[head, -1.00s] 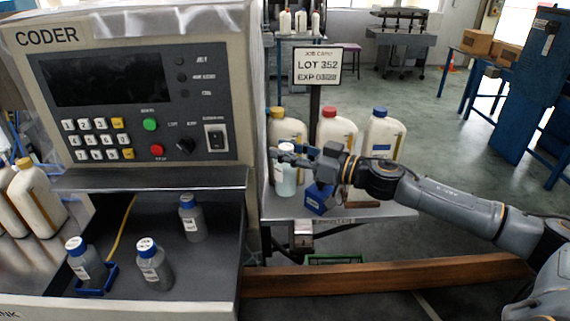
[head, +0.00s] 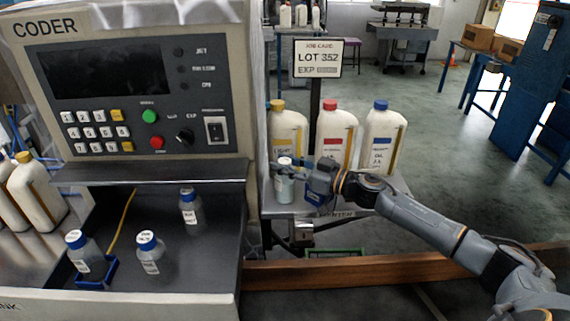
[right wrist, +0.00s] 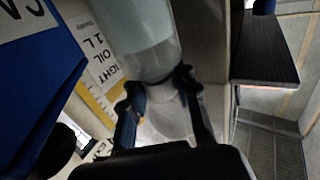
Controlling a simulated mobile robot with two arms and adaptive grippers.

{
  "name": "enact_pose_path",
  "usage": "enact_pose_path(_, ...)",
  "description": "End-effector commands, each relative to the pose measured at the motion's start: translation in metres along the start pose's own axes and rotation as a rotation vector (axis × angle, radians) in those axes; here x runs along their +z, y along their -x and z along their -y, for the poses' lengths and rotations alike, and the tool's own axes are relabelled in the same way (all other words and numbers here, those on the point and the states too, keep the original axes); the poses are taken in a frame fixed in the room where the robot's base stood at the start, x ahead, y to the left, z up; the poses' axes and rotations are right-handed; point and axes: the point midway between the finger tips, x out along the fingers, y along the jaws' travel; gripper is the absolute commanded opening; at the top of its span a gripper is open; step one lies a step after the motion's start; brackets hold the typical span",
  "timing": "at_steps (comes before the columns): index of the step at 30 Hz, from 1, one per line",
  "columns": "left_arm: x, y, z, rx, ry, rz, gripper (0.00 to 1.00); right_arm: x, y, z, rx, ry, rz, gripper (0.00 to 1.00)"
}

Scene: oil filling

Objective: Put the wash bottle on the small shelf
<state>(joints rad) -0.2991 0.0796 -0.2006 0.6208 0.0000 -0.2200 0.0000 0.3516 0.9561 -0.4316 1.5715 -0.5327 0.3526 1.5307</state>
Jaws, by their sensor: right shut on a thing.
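The wash bottle (head: 285,188) is a small pale translucent bottle with a white top, upright at the left end of the small grey shelf (head: 392,193) beside the coder. My right gripper (head: 298,172) is shut on it, reaching in from the right. In the right wrist view the bottle (right wrist: 145,42) sits between the two dark fingers (right wrist: 160,100). I cannot tell whether its base touches the shelf. My left gripper is not in view.
Three oil jugs with yellow (head: 288,130), red (head: 336,132) and blue (head: 381,132) caps stand behind the gripper. A blue holder (head: 315,197) sits right of the wash bottle. The coder (head: 140,85) rises close on the left, with small blue-capped bottles (head: 150,255) below it.

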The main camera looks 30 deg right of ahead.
Motion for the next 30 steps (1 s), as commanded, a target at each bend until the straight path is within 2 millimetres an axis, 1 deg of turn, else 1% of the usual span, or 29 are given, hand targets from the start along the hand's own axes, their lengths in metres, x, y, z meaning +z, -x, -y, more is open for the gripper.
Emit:
enact_pose_path(2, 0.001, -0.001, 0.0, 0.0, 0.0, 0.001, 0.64, 0.002, 0.0, 0.0, 0.0, -0.001, -0.001, 0.0)
enact_pose_path(3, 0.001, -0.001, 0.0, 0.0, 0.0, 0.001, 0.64, 0.003, 0.0, 0.0, 0.0, -0.001, 0.0, 0.36)
enact_pose_path(5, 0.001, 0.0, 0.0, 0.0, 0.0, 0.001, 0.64, 0.003, 0.0, 0.0, 0.0, -0.001, 0.0, 0.48)
enact_pose_path(6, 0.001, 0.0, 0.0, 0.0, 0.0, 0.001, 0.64, 0.003, 0.0, 0.0, 0.0, -0.001, 0.001, 0.53)
enact_pose_path(14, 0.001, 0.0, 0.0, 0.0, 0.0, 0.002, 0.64, 0.002, 0.0, 0.0, 0.0, -0.001, 0.001, 0.53)
enact_pose_path(17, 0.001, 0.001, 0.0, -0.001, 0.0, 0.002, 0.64, -0.002, 0.0, 0.0, 0.001, 0.001, 0.0, 0.53)
enact_pose_path(20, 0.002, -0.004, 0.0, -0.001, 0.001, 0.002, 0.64, 0.002, 0.011, -0.001, 0.002, -0.002, 0.003, 0.53)
enact_pose_path(30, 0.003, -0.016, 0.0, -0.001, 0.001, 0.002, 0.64, 0.004, 0.068, 0.0, 0.0, -0.003, 0.006, 0.53)
